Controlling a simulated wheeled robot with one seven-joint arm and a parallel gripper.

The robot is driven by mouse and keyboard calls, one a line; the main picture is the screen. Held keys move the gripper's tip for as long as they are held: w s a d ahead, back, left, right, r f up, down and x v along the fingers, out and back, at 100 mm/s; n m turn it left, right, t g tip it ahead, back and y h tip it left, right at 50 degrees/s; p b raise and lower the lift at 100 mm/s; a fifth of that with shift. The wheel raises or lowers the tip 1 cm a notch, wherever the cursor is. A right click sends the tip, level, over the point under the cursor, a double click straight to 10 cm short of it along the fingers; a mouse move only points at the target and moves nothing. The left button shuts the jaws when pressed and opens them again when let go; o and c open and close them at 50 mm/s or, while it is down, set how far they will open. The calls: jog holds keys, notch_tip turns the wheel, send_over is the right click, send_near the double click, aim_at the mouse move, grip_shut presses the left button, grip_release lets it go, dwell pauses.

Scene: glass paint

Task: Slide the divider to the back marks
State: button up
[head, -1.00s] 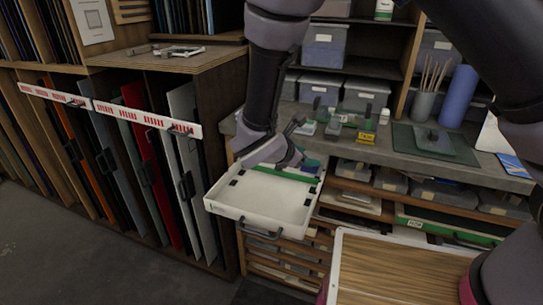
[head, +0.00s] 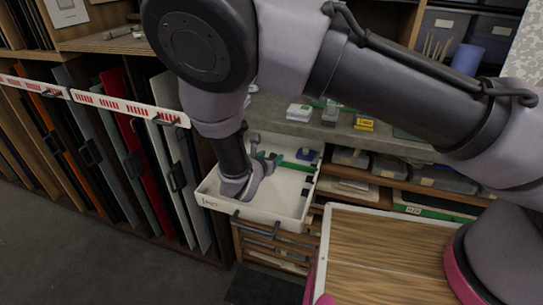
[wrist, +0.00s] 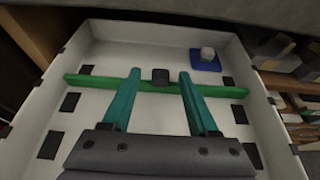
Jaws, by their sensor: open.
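In the head view, my gripper (head: 262,160) reaches into the pulled-out drawer (head: 265,212). My wrist hides part of the divider (head: 297,166).
A blue block with a pale knob (wrist: 206,60) sits behind the divider at the right. The workbench (head: 390,142) overhangs behind the drawer. A wood-topped white-rimmed tray (head: 385,260) stands at the front right; panel racks are at the left.

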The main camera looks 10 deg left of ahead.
jog(key=shift+w+d+f, duration=0.1)
jog(key=shift+w+f, duration=0.2)
jog(key=shift+w, duration=0.35)
grip_shut()
dwell(1.0)
